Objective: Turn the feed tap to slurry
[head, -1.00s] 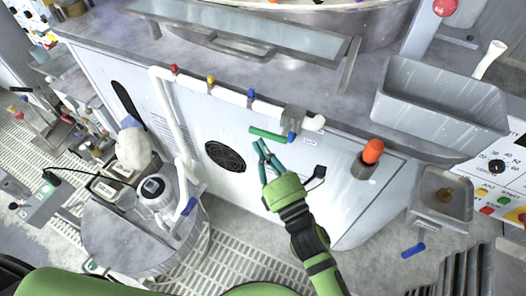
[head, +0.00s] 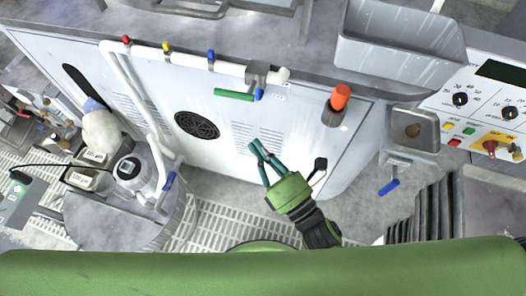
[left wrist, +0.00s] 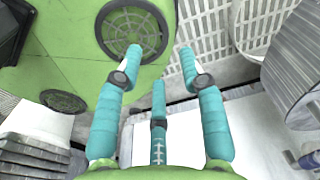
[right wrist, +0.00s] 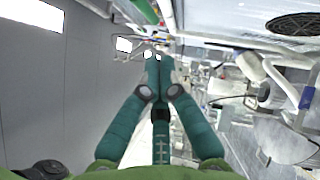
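The feed tap (head: 257,73) is a grey valve block at the right end of the white pipe on the cabinet front. A green handle (head: 234,96) points left below it, and a short blue piece (head: 259,94) hangs beside the handle. Labels near it are too small to read. My right gripper (head: 252,149) is below the green handle, apart from it and empty. In the right wrist view its fingertips (right wrist: 158,60) come together. My left gripper (left wrist: 160,52) is outside the head view. In its wrist view the fingers are apart with nothing between them.
The white pipe (head: 190,60) carries red, yellow and blue small taps. An orange-topped holder (head: 338,98) stands right of the tap, below a grey basin (head: 400,50). A drum (head: 110,215) with bottles stands at left. The floor grating before the cabinet is clear.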

